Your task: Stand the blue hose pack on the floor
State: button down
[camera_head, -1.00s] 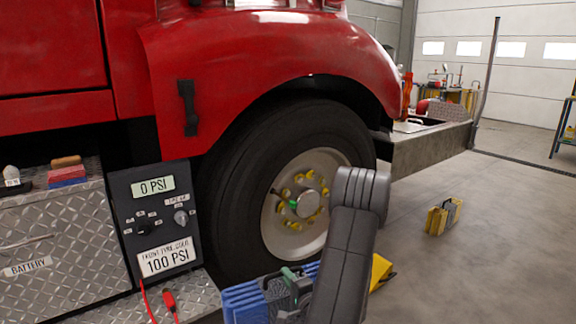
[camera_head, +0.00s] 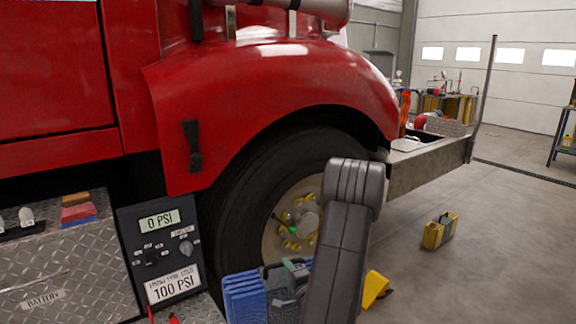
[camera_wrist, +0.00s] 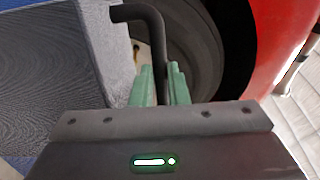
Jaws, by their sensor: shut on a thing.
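The blue hose pack (camera_head: 245,297) is at the bottom centre of the head view, in front of the truck's front tyre. It is ridged and blue, and its lower part is cut off by the frame edge. My gripper (camera_head: 296,265) is at its top, partly hidden by my arm. In the wrist view my green fingers (camera_wrist: 160,84) are closed around the pack's dark bent handle (camera_wrist: 148,22). The pack's grey-blue side (camera_wrist: 55,70) fills the left there. Its underside is hidden, so I cannot tell whether it touches the floor.
A yellow wheel chock (camera_head: 375,290) lies right of my arm near the tyre (camera_head: 265,180). A yellow case (camera_head: 440,231) stands farther right on the floor. A pressure panel (camera_head: 160,250) is at left. Open grey floor (camera_head: 490,270) lies at right.

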notch_tip(320, 180, up, 18)
jog(key=w+m+h+p, duration=0.1)
jog(key=p, duration=1.3)
jog(key=shift+t+h, duration=0.3)
jog(key=shift+h, duration=0.1)
jog(key=shift+w, duration=0.1)
